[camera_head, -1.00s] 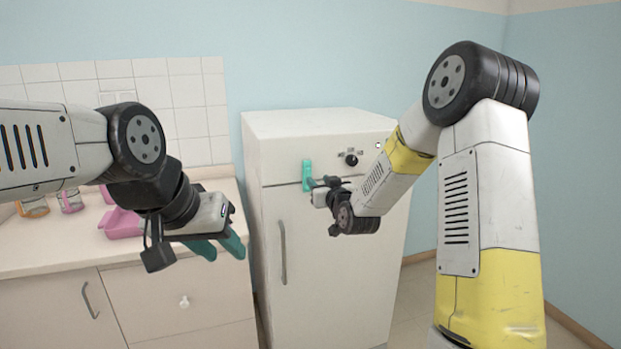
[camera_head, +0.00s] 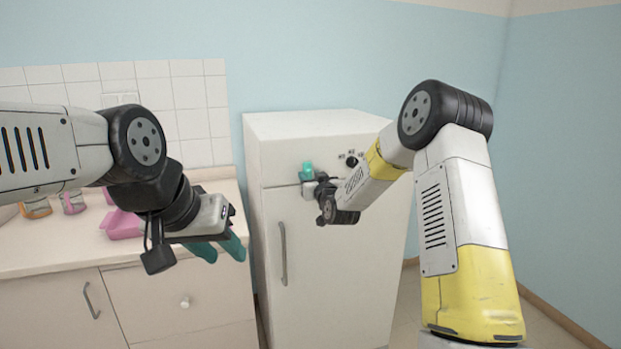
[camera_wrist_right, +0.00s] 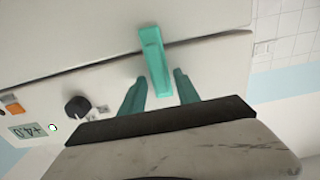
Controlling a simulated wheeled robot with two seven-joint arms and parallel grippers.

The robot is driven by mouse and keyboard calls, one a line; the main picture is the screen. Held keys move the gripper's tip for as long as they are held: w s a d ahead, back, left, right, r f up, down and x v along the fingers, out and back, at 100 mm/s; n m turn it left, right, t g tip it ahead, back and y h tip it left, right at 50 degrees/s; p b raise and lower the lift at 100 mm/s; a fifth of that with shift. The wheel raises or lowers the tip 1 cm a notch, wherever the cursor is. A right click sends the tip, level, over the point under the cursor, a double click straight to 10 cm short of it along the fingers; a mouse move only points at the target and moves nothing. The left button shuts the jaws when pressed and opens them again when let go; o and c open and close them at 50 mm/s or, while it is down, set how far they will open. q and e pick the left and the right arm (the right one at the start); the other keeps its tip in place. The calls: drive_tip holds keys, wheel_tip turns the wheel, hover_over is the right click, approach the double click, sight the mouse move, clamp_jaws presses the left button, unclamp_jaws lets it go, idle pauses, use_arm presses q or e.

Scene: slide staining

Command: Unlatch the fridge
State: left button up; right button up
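The white fridge (camera_head: 335,260) stands against the blue wall with its door shut. A teal latch (camera_head: 306,170) sits near the top left of its front, across the seam between the upper panel and the door. My right gripper (camera_head: 309,187) is at the latch and hides its lower part in the head view. In the right wrist view the latch (camera_wrist_right: 154,58) is upright to the seam, and its near end lies between the two open teal fingertips (camera_wrist_right: 160,77). I cannot tell whether they touch it. My left gripper (camera_head: 220,247) is open and empty in front of the counter.
A black knob (camera_head: 351,161) is on the fridge's upper panel, right of the latch; a small display (camera_wrist_right: 34,130) shows in the wrist view. The door has a vertical grey handle (camera_head: 283,253). The counter (camera_head: 50,245) at left holds jars and a pink tray (camera_head: 121,225).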

clamp_jaws()
drive_tip(key=shift+m, duration=0.3)
drive_tip(key=shift+w+d+f+m, duration=0.1)
drive_tip(key=shift+d+f+m, duration=0.2)
drive_tip(key=shift+m, duration=2.6)
drive_tip(key=shift+w+d+f+m, duration=0.1)
drive_tip(key=shift+d+f+m, duration=0.25)
drive_tip(key=shift+m, duration=2.55)
drive_tip(key=shift+w+d+f+m, duration=0.1)
drive_tip(key=shift+d+f+m, duration=0.2)
drive_tip(key=shift+m, duration=2.6)
unclamp_jaws()
